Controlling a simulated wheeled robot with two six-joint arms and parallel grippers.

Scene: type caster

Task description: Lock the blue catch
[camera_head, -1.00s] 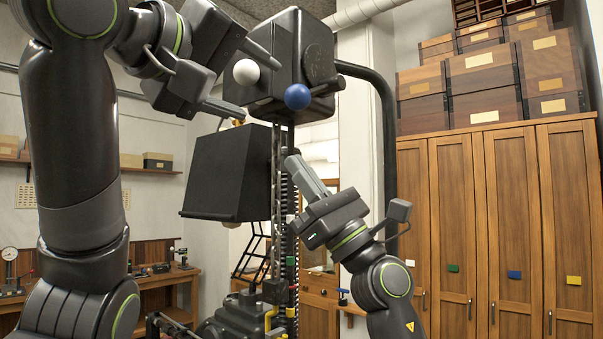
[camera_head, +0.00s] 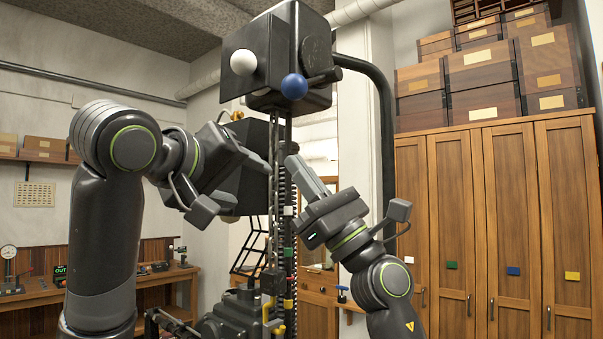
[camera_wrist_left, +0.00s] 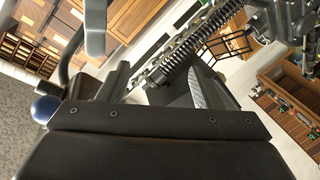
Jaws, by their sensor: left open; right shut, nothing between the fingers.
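The blue ball knob (camera_head: 294,86) sits on a short dark lever at the front of the black machine head (camera_head: 265,58). I take this to be the blue catch; whether it is locked I cannot tell. It also shows at the left edge of the left wrist view (camera_wrist_left: 46,108). My left gripper (camera_head: 256,163) is below the knob, beside the toothed column, apart from the knob. It is open and its fingertips are hard to make out in the head view. My right gripper (camera_head: 292,160) is shut and empty, pointing up-left at the column's right side.
A white ball knob (camera_head: 243,62) is left of the blue one. The toothed column (camera_head: 284,180) with coloured tags stands between my grippers. A spring (camera_wrist_left: 180,75) is close in the left wrist view. Wooden cabinets (camera_head: 500,220) stand right, a workbench (camera_head: 150,280) left.

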